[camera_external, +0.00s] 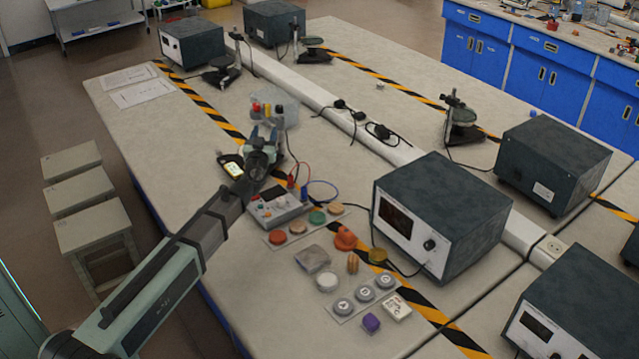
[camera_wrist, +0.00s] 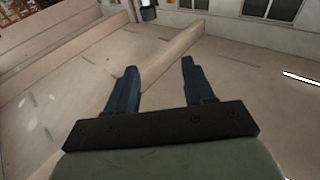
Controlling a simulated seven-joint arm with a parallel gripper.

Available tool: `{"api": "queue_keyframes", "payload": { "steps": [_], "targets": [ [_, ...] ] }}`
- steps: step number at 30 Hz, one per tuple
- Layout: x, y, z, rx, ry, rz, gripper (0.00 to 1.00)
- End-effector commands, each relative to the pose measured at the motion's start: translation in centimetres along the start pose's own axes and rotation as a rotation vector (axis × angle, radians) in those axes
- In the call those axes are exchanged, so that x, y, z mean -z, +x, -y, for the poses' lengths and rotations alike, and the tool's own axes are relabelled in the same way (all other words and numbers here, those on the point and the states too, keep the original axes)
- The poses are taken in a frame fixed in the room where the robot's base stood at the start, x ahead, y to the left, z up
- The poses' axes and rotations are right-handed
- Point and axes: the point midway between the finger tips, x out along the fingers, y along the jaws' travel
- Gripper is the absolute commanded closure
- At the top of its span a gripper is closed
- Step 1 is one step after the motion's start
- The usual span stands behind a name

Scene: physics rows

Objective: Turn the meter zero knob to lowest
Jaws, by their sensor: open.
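A small grey meter box (camera_external: 272,208) with knobs and wire sockets on its top lies on the long bench, left of the middle. Red and blue leads run from its right end. Which knob is the zero knob is too small to tell. My gripper (camera_external: 265,133) is above and behind the meter in the external view, its fingers pointing up and away from it. In the wrist view my gripper (camera_wrist: 158,75) is open with nothing between its dark blue fingers. The wrist view shows only floor and walls, not the meter. My wrist partly hides the area behind the meter.
Coloured discs (camera_external: 297,230) lie in front of the meter. A dark power unit (camera_external: 440,215) stands to the right. The bench's front-left surface is clear.

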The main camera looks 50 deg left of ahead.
Motion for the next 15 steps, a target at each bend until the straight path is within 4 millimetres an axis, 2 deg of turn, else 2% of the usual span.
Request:
{"api": "queue_keyframes", "payload": {
  "steps": [1, 3, 8, 15],
  "targets": [
    [0.4, -1.3, -2.7, -0.034, -0.016, 0.007, 0.47],
    [0.7, -2.9, -5.9, -0.074, -0.034, 0.02, 0.47],
    [1.2, -6.8, -13.0, -0.175, -0.073, 0.054, 0.47],
    [1.9, -14.1, -22.9, -0.338, -0.124, 0.108, 0.47]
  ]
}}
